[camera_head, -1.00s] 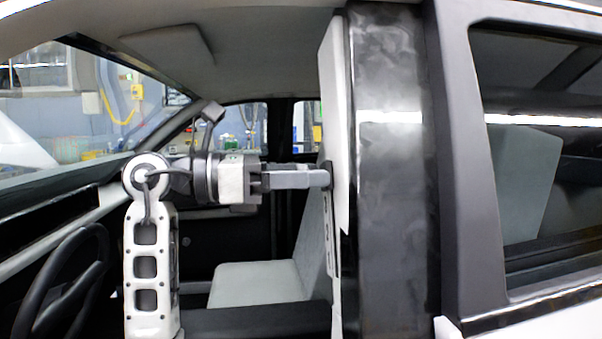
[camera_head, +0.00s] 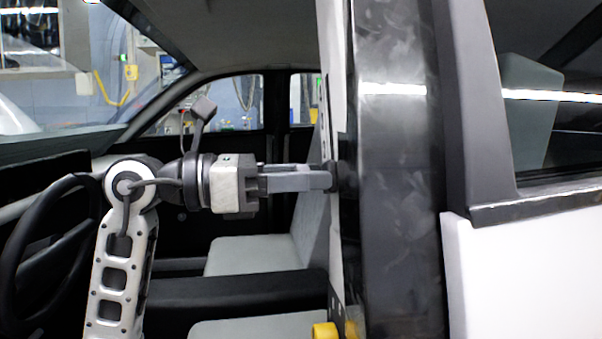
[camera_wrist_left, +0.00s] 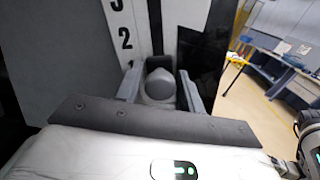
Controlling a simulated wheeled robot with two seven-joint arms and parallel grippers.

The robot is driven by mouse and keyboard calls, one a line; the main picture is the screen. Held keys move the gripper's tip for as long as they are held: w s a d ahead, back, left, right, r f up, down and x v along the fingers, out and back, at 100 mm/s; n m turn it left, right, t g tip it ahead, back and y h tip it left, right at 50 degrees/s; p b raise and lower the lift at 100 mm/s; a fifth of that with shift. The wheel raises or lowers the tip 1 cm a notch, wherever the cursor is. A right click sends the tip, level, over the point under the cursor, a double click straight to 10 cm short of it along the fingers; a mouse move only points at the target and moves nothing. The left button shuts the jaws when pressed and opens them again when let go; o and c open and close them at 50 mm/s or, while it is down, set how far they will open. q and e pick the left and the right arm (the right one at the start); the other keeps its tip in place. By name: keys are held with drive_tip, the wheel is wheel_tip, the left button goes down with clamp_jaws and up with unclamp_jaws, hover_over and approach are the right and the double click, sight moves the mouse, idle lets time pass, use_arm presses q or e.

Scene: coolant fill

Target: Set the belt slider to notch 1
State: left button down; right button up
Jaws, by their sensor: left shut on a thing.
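The belt slider is a dark knob (camera_head: 336,177) on the inner edge of the black door pillar (camera_head: 395,240). In the left wrist view the rounded grey knob (camera_wrist_left: 159,84) sits between the two fingers. My left gripper (camera_head: 323,180) reaches in level from the left and is shut on it. A white scale strip (camera_wrist_left: 125,22) beside the knob shows a 2 just above the left finger and part of a 3 higher up. My right gripper is not in view.
Grey seats (camera_head: 255,256) and a steering wheel (camera_head: 45,240) lie behind and left of my arm. A yellow part (camera_head: 325,331) shows low beside the pillar. The rear door window (camera_head: 545,110) is at right. A workbench (camera_wrist_left: 285,65) stands beyond in the wrist view.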

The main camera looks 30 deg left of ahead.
use_arm(q)
drive_tip(key=shift+s+d+f, duration=0.1)
drive_tip(key=shift+d+f, duration=0.05)
drive_tip(key=shift+f, duration=0.15)
drive_tip(key=c, duration=1.1)
unclamp_jaws()
drive_tip(key=shift+r, duration=0.1)
drive_tip(key=shift+a, duration=0.2)
drive_tip(key=b+v, duration=0.3)
drive_tip(key=v, duration=1.2)
drive_tip(key=shift+s+a+r, duration=0.2)
drive_tip(key=shift+s+a, duration=0.05)
drive_tip(key=shift+s, duration=0.1)
